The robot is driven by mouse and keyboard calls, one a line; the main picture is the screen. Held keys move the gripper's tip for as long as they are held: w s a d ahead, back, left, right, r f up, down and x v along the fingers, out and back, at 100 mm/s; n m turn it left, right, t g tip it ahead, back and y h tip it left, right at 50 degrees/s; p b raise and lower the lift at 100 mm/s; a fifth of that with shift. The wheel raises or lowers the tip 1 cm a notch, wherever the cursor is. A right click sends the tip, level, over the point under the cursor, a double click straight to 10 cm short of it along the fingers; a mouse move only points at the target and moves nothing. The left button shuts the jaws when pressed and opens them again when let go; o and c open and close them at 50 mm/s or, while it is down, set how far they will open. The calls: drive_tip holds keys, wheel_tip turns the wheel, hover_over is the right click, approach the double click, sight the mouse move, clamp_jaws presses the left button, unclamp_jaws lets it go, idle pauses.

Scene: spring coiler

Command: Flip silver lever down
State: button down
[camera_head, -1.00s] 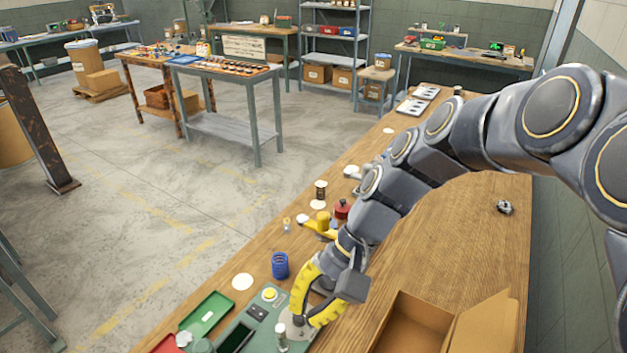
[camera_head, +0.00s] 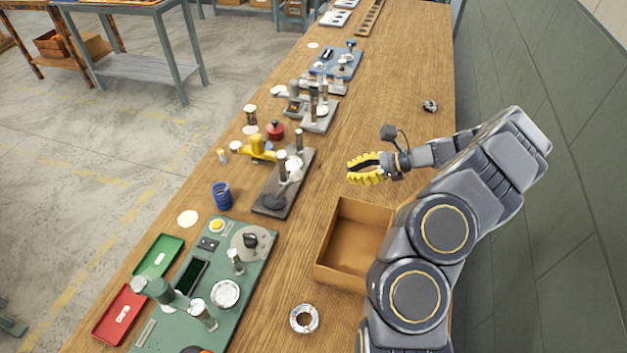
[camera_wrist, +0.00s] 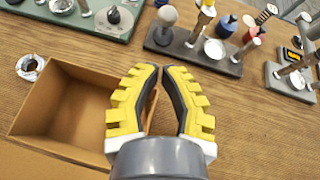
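The green spring coiler board (camera_head: 259,275) lies at the lower left of the head view. It carries a grey disc with a black knob (camera_head: 250,240), short silver-topped posts (camera_head: 202,314) and a silver dish (camera_head: 225,293). I cannot tell which part is the silver lever or how it is tilted. My gripper (camera_head: 350,173) is above the table, to the right of and apart from the board. In the wrist view my gripper (camera_wrist: 160,68) has its fingertips nearly together and holds nothing. The board's edge (camera_wrist: 125,35) shows at the top left there.
An open cardboard box (camera_head: 338,277) stands between the board and my arm. A silver ring (camera_head: 304,318) lies in front of it.

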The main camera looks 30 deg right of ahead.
drive_tip(key=shift+d+f, duration=0.15)
drive_tip(key=shift+d, duration=0.05)
approach(289, 185)
drive_tip(key=x, duration=0.3)
drive_tip(key=shift+a+f, duration=0.25)
drive_tip(key=shift+f, duration=0.05)
drive_tip(key=shift+r, duration=0.1)
idle(0.5)
drive_tip(key=shift+w+a+r, duration=0.2)
drive_tip(key=shift+w+r, duration=0.05)
